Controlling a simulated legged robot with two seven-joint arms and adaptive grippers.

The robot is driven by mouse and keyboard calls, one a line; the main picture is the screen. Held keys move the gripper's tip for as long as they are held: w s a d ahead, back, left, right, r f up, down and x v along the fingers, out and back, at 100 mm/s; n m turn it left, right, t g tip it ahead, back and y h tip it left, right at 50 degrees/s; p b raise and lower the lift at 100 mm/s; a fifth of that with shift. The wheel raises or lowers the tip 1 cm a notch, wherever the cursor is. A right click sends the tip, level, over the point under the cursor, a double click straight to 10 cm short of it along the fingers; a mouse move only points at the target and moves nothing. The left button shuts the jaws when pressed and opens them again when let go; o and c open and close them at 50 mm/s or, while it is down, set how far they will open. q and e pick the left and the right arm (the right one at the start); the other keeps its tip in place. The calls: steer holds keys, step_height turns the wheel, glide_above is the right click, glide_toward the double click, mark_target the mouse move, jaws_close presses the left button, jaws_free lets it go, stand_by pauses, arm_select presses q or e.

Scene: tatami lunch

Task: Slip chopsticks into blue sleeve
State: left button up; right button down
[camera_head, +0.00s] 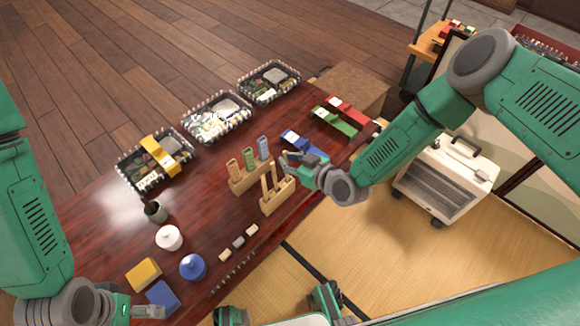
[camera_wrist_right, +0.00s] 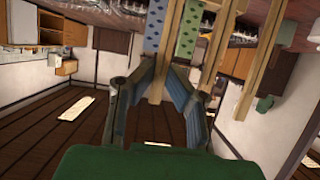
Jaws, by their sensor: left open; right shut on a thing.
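The blue sleeve (camera_head: 263,147) stands upright in a wooden rack (camera_head: 248,183), beside a green sleeve (camera_head: 249,159) and an orange-tan sleeve (camera_head: 233,168). Pale chopsticks (camera_head: 274,176) stand in a second wooden holder (camera_head: 279,199) in front. My right gripper (camera_head: 287,160) is just right of the blue sleeve. In the right wrist view, its fingers (camera_wrist_right: 156,95) are shut on a thin tan chopstick (camera_wrist_right: 169,60). The blue sleeve (camera_wrist_right: 154,28) shows just beyond; I cannot tell if they touch. My left gripper (camera_head: 148,312) is open and empty at the bottom left.
Three bento boxes (camera_head: 217,117) line the far table edge; a yellow piece (camera_head: 159,156) lies across the nearest. Blue (camera_head: 303,143), green (camera_head: 334,122) and red (camera_head: 348,111) items lie at right. A white pot (camera_head: 169,237) and blue pot (camera_head: 193,266) stand at left.

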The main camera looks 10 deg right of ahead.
steer(key=r, duration=0.1)
steer(key=r+p, duration=0.1)
steer(key=r, duration=0.2)
steer(key=shift+w+a+r+p, duration=0.1)
steer(key=shift+a+r+p, duration=0.1)
steer(key=shift+a+p, duration=0.15)
arm_select(q)
step_height(320, 180, up, 10)
steer(key=p, duration=0.8)
steer(key=shift+a+r+p, duration=0.15)
steer(key=shift+p, duration=0.15)
arm_select(e)
step_height(320, 180, up, 14)
steer(key=shift+d, duration=0.3)
